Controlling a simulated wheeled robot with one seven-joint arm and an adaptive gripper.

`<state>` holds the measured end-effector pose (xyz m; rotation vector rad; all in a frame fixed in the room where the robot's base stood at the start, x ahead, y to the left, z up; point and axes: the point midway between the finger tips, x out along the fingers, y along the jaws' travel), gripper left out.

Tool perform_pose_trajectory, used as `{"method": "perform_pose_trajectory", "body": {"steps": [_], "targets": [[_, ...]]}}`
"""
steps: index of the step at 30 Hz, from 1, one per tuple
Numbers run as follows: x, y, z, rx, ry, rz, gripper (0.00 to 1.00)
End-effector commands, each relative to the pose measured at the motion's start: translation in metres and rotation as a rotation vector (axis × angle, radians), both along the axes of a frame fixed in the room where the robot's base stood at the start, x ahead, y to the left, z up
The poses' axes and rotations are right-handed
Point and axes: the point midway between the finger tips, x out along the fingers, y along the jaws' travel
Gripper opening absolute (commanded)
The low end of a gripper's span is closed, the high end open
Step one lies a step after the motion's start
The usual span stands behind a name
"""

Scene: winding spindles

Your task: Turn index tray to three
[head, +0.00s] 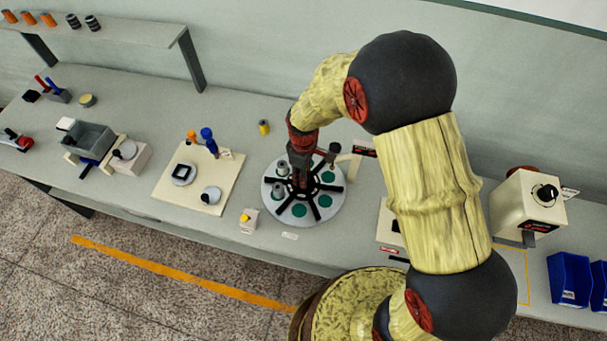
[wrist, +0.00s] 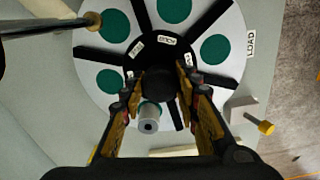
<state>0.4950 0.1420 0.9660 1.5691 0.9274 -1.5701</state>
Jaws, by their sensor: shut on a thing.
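The index tray (head: 300,221) is a round pale disc with green circles split by black spokes. It also fills much of the wrist view (wrist: 207,18). Its black centre hub (wrist: 158,84) lies between the fingers of my gripper (head: 300,183). In the wrist view my gripper (wrist: 158,92) is shut on the hub from both sides. A grey metal cylinder (wrist: 149,117) stands on the tray just beside the fingers. Two such cylinders (head: 282,167) show at the tray's left in the head view. A LOAD label (wrist: 250,43) lies beside the rim. Small labels around the hub are hard to read.
A block with a yellow knob (head: 248,221) stands front left of the tray. A board with fittings (head: 215,170) lies to the left. My arm hides part of the bench at right.

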Motion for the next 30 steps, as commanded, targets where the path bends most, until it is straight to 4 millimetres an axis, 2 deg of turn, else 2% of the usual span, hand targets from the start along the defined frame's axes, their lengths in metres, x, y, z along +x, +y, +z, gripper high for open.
{"method": "perform_pose_trajectory", "body": {"steps": [12,28,29,30], "targets": [[0.0017,0.0006,0.0012,0.001,-0.004,-0.094,0.00],[0.0018,0.0005,0.0012,0.001,-0.004,-0.107,0.00],[0.0018,0.0005,0.0012,0.001,-0.004,-0.107,0.32],[0.0018,0.0005,0.0012,0.001,-0.004,-0.107,0.34]]}}
